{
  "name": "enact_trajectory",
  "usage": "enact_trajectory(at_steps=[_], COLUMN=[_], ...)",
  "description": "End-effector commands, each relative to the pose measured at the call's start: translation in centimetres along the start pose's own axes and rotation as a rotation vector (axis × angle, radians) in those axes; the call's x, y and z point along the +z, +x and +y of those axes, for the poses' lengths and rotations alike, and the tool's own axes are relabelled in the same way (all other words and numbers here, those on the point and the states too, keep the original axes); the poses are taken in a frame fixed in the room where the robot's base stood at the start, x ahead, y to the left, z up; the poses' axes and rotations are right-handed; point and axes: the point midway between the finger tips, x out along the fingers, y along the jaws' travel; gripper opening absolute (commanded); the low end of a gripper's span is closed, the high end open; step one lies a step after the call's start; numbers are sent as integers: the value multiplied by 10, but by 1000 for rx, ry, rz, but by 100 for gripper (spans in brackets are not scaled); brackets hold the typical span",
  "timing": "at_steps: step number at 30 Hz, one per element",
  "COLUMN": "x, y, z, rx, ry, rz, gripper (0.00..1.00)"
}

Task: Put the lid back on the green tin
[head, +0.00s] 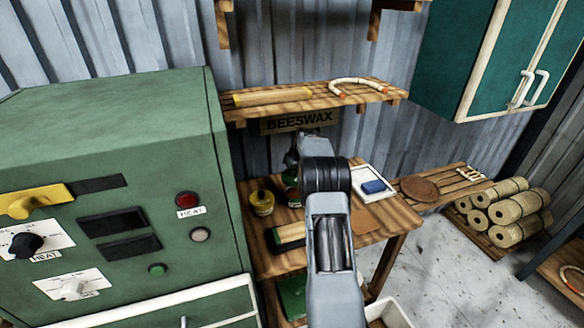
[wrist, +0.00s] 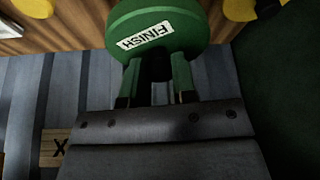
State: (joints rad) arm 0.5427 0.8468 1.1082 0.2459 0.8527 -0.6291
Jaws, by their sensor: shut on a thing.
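In the wrist view, a round green piece with a white FINISH label (wrist: 160,28) is at the top, and I take it for the lid of the green tin. My gripper (wrist: 156,78) is shut on its dark knob-like part, one finger on each side. In the head view a bit of green (head: 290,178) shows left of my arm, above the workbench. I cannot tell there whether it is the lid or the tin. My arm hides the gripper in the head view, and the tin's open top is not visible in either view.
A yellow tin (head: 262,202) stands on the wooden workbench (head: 262,262). The shelf (head: 300,98) with rods and the BEESWAX sign (head: 299,121) is above. The green heat machine (head: 120,170) borders the left.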

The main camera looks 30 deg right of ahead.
Motion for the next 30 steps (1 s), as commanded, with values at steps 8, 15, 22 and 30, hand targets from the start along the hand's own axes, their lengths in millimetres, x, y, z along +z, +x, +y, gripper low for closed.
enact_trajectory(at_steps=[8,15,22,30], x=[7,15,22,24], y=[16,35,53,57], z=[1,0,0,0], rx=[0,0,0,0], ry=[1,0,0,0], rz=[-1,-1,0,0], gripper=[3,3,3,3])
